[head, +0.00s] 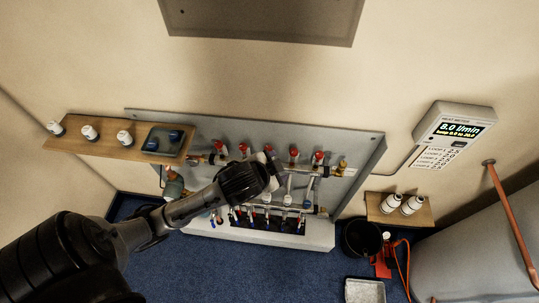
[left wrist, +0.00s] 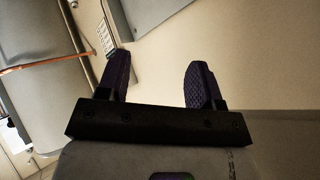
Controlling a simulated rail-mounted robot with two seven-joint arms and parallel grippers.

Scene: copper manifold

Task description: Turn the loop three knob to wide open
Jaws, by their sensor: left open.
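The copper manifold hangs on a grey back panel (head: 350,140) in the head view. Several red-capped knobs (head: 294,152) stand in a row along its upper bar. No loop labels are readable on the knobs, so I cannot tell which is loop three. My left gripper (head: 274,172) is in front of the middle of the manifold and hides part of it; contact with a knob cannot be told. In the left wrist view my left gripper (left wrist: 160,78) is open, its two dark padded fingers wide apart with nothing between them. My right gripper is not in view.
A heat meter (head: 455,125) reading 8.0 l/min is on the wall at right. A wooden shelf (head: 100,145) with white caps and a dark tray is at left. A small shelf (head: 385,217) with two white bottles and a black bucket (head: 362,238) are at lower right.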

